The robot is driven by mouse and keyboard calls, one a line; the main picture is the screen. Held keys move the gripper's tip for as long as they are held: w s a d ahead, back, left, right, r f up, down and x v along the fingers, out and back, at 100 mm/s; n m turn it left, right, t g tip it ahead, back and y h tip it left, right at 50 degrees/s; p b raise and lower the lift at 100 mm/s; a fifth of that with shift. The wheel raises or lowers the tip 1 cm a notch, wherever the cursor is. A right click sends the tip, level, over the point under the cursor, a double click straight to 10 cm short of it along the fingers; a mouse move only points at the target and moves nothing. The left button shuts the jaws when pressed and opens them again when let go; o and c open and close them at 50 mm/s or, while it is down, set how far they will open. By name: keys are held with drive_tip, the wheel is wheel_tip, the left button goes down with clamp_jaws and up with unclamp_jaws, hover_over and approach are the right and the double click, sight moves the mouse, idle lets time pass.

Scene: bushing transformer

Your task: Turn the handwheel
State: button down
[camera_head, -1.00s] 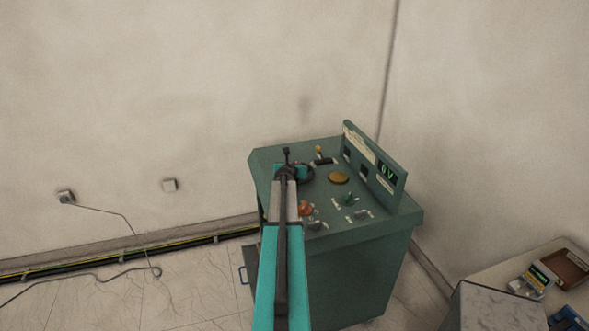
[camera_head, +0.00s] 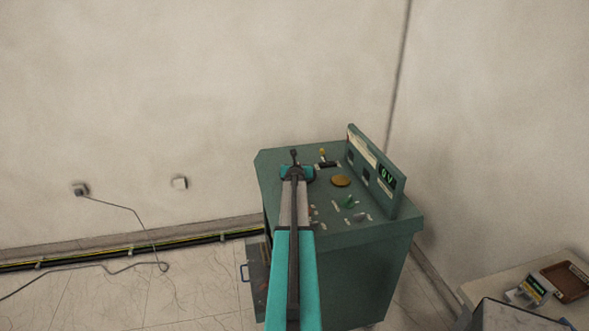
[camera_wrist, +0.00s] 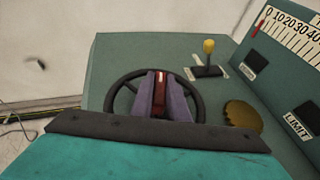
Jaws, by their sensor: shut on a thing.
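The handwheel, a dark spoked ring (camera_wrist: 120,91), lies on the top panel of the green console (camera_head: 337,232). My gripper (camera_wrist: 160,92) is over the wheel in the wrist view, with its two purple fingers closed around a red part at the wheel's middle. The near part of the wheel is hidden by my gripper. In the head view my teal arm reaches over the console, and my gripper (camera_head: 296,168) covers the wheel there.
Near the wheel are a yellow-tipped lever (camera_wrist: 209,55) and a round brass knob (camera_wrist: 242,116). The upright panel (camera_head: 376,170) with a green readout rises on the right. A side table (camera_head: 525,290) stands at lower right; a cable (camera_head: 125,210) runs along the left wall.

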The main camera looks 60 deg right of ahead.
drive_tip(key=shift+s+d+r, duration=0.15)
drive_tip(key=shift+d+r, duration=0.1)
drive_tip(key=shift+r, duration=0.1)
drive_tip(key=c, duration=1.7)
unclamp_jaws()
drive_tip(key=shift+d+f, duration=0.1)
drive_tip(key=shift+a+f, duration=0.2)
drive_tip(key=shift+a, duration=0.15)
drive_tip(key=shift+b+v, duration=0.6)
drive_tip(key=shift+v, duration=0.65)
drive_tip(key=shift+b+v, duration=1.95)
drive_tip(key=shift+v, duration=3.6)
